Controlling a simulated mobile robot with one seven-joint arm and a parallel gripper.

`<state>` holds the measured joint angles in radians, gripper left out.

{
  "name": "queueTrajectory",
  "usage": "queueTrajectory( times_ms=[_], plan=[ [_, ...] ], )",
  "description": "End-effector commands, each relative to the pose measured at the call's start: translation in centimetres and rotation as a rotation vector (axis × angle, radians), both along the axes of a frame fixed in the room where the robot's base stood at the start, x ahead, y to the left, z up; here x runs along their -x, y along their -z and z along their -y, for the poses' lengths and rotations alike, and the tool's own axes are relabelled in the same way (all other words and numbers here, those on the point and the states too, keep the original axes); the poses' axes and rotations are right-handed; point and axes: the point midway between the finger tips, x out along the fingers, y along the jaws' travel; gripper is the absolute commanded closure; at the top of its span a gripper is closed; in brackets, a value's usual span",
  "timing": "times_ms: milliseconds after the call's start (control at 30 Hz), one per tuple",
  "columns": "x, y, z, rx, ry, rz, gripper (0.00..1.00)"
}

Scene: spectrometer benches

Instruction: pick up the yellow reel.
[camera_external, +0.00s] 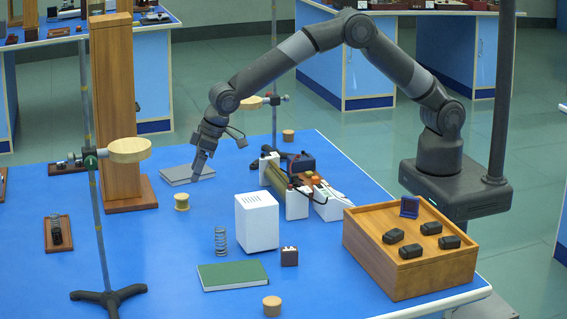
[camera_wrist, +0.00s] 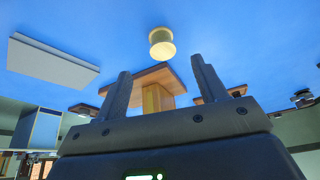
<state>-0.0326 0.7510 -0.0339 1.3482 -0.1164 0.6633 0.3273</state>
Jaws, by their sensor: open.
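The yellow reel (camera_external: 182,202) stands upright on the blue bench top, just right of the wooden column's base in the external view. It also shows in the wrist view (camera_wrist: 161,42), ahead of the fingertips and roughly centred between them. My gripper (camera_external: 201,172) is above the bench, near the grey book and to the upper right of the reel. In the wrist view its two fingers (camera_wrist: 158,72) are apart with nothing between them. The reel is clear of both fingers.
A grey book (camera_external: 186,175) lies beside my gripper. The tall wooden column (camera_external: 117,110) rises left of the reel. A white box (camera_external: 257,222), a spring (camera_external: 221,241) and a green book (camera_external: 232,275) lie nearer the camera. A wooden crate (camera_external: 375,262) stands at right.

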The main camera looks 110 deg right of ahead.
Motion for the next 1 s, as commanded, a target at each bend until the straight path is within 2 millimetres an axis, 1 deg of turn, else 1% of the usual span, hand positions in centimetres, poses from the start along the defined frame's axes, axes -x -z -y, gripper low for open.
queueTrajectory(
  times_ms=[33, 100, 233, 467, 733, 800, 1000],
  plan=[
    [-0.3, 0.9, 0.1, 0.000, 0.000, -0.003, 0.35],
    [-0.7, 2.0, 0.2, 0.000, 0.000, -0.003, 0.35],
    [-1.4, 3.6, 0.4, 0.000, 0.000, -0.003, 0.35],
    [-2.0, 4.7, 0.5, 0.001, 0.000, -0.001, 0.35],
    [-4.2, 7.0, 0.8, 0.000, 0.000, -0.002, 0.35],
    [-4.4, 7.9, 0.9, -0.001, 0.000, -0.004, 0.35],
    [-4.8, 8.8, 1.0, 0.000, 0.000, -0.001, 0.35]
  ],
)
